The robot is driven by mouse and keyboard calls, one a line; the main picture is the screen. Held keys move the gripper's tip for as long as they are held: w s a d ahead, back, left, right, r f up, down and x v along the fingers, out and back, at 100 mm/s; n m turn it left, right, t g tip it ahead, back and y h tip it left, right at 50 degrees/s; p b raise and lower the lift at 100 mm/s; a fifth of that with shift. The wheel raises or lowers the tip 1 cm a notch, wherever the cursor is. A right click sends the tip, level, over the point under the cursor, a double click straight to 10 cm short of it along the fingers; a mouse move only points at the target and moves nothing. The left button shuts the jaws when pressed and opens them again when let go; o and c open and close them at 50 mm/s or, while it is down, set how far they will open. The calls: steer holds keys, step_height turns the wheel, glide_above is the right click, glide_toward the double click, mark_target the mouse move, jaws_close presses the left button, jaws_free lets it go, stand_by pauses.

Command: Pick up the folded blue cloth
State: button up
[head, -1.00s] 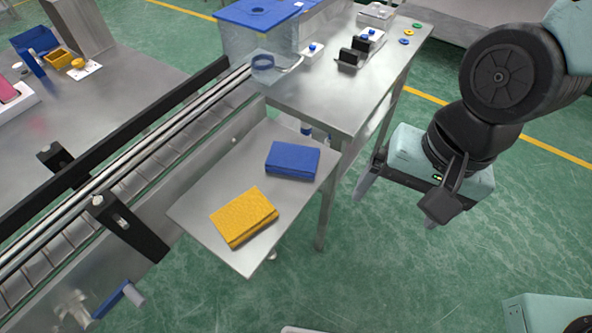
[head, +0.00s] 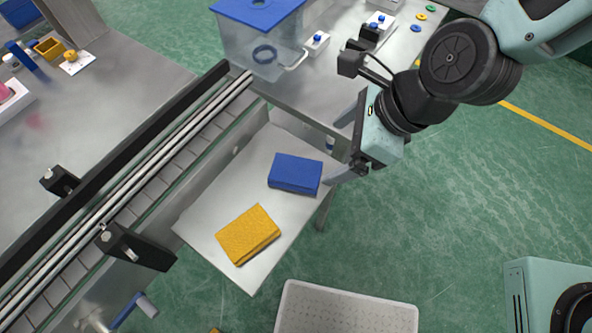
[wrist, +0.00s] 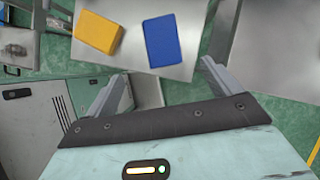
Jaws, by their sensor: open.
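The folded blue cloth (head: 295,174) lies flat on a small metal shelf (head: 203,212) beside the conveyor. It also shows in the wrist view (wrist: 162,41), ahead of the fingers. A folded yellow cloth (head: 248,234) lies on the same shelf, nearer the front left. My gripper (head: 342,148) is open and empty, just to the right of the blue cloth in the head view. In the wrist view its two fingers (wrist: 158,85) are spread wide, with nothing between them. I cannot tell its exact height above the shelf.
A conveyor with a black rail (head: 115,150) runs along the shelf's left side. A clear bin with a blue lid (head: 262,45) stands on the bench behind. A white tray (head: 345,314) is at the front. Open green floor lies to the right.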

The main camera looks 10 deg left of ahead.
glide_toward(297, 171)
steer(key=x, duration=0.2)
steer(key=shift+s+a+f, duration=0.15)
steer(key=shift+s+f, duration=0.05)
steer(key=shift+s, duration=0.05)
steer(key=shift+p+x, duration=0.9)
steer(key=shift+x, duration=1.9)
steer(key=shift+w+a+f, duration=0.15)
steer(key=shift+w+f, duration=0.1)
steer(key=shift+f, duration=0.1)
steer(key=shift+c, duration=0.2)
steer(key=c, duration=1)
